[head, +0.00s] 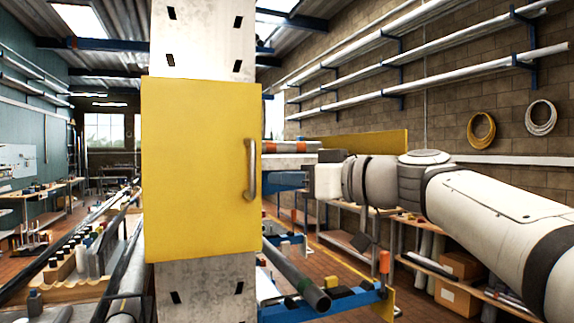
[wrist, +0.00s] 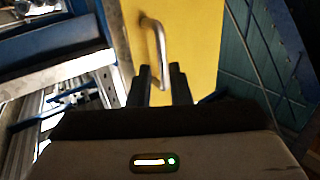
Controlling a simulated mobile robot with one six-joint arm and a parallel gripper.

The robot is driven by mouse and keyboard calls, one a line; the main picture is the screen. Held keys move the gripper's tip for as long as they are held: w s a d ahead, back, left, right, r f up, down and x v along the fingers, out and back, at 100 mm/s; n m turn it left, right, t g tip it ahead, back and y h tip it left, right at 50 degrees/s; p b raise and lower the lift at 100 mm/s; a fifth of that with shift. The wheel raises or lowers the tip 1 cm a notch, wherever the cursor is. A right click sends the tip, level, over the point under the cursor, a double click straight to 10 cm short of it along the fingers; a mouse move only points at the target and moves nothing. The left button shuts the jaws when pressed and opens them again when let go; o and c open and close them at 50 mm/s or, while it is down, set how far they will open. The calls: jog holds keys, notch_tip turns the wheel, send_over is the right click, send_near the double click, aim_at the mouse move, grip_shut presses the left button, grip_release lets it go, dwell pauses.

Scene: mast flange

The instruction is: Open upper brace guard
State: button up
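The upper brace guard is a flat yellow panel (head: 197,170) across the pale mast (head: 204,40) in the head view. It looks shut. A grey metal bar handle (head: 252,168) stands upright near its right edge. In the wrist view the yellow panel (wrist: 195,45) fills the upper middle, and the handle (wrist: 157,50) runs down toward my fingertips. My gripper (wrist: 161,80) has two dark fingers with a gap between them. The handle's lower end shows at this gap; I cannot tell whether a finger touches it. In the head view my arm reaches in from the right, and the fingers are not clear.
A blue beam (wrist: 50,45) and metal framing lie left of my gripper in the wrist view. In the head view, a dark pipe end (head: 318,300) sticks out low beside the mast. A bench with cardboard boxes (head: 455,300) stands at the right, under wall pipe racks.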

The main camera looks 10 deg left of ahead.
aim_at(252, 169)
jog(key=w+a+p, duration=0.1)
jog(key=a, duration=0.1)
jog(key=a+r+p, duration=0.1)
jog(key=a, duration=0.1)
jog(key=w+a+p, duration=0.1)
jog(key=a, duration=0.1)
jog(key=shift+w+a+r, duration=0.1)
jog(key=shift+w+r, duration=0.15)
jog(key=shift+w, duration=0.1)
jog(key=shift+w+a+f, duration=0.1)
jog(key=shift+w+a, duration=0.2)
jog(key=shift+a, duration=0.25)
jog(key=shift+c, duration=0.5)
grip_shut()
